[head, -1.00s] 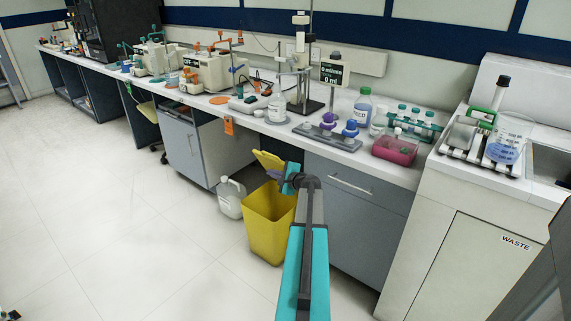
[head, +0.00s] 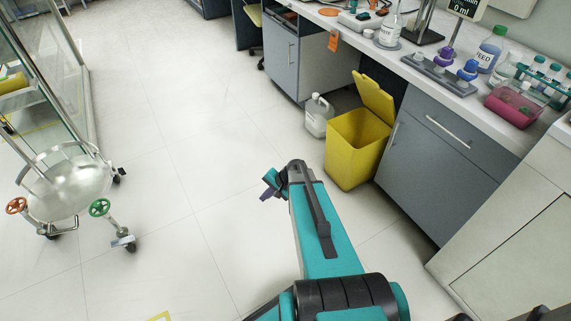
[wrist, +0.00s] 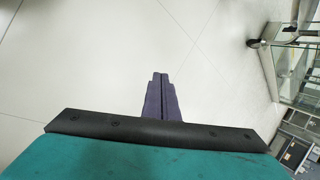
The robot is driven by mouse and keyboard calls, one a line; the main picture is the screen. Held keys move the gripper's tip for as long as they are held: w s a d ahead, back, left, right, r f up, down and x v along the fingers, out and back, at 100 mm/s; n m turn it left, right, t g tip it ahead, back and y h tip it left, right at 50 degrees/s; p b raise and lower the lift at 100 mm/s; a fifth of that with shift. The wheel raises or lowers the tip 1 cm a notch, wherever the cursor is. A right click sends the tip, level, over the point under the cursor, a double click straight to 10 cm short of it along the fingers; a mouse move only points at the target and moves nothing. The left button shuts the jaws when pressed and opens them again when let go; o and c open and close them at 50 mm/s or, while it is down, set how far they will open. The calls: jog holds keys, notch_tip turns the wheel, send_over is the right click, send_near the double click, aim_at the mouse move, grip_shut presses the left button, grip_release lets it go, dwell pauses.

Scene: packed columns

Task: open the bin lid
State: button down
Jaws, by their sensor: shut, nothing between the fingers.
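The yellow bin (head: 352,152) stands on the floor in front of the counter in the head view. Its yellow lid (head: 374,97) is raised and stands tilted up at the back right edge, so the bin's mouth is uncovered. My gripper (head: 266,193) is left of the bin and apart from it, over bare floor. In the wrist view its purple fingers (wrist: 160,97) are together, with nothing between them. The bin is not in the wrist view.
A white jug (head: 318,116) stands on the floor left of the bin. Grey cabinets (head: 440,140) are to its right. The floor (head: 190,120) between is clear.

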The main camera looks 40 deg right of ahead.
jog(key=s+a+f+n+g, duration=0.3)
jog(key=s+a, duration=0.3)
jog(key=a, duration=0.1)
jog(key=s+a+f+n+g, duration=0.2)
jog(key=s+a+f+n, duration=0.15)
jog(key=s+a, duration=0.35)
jog(key=s+a+f+n+g+h, duration=0.1)
jog(key=s+a+n+g+h, duration=0.1)
jog(key=s, duration=0.6)
jog(key=s+a+f+n+g+h, duration=0.1)
jog(key=s+a+n+g+h, duration=0.1)
jog(key=s+n, duration=0.3)
jog(key=s, duration=0.3)
jog(key=shift+a+f, duration=0.3)
jog(key=shift+s, duration=0.15)
